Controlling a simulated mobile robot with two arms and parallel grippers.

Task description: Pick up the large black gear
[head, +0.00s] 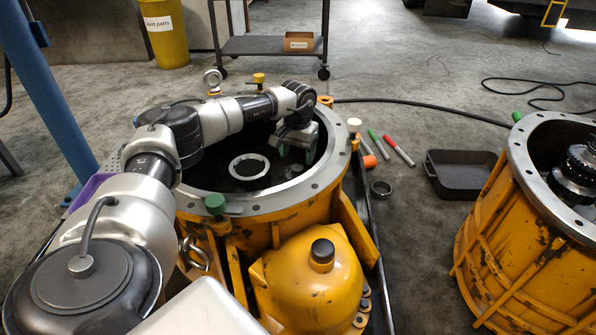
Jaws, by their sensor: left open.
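My left arm reaches in from the left over the near yellow housing (300,203). My left gripper (297,154) is open and points down into the housing's dark interior, right of a silver ring (249,167). Nothing shows clearly between its fingers. Dark parts lie around the ring, but the shade hides whether one is the large black gear. A stack of black toothed gears (580,168) shows inside a second yellow housing (520,235) at the right, cut by the picture edge. My right gripper is not in view.
A cart (270,46) and yellow bin (164,36) stand behind. The floor between is fairly clear.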

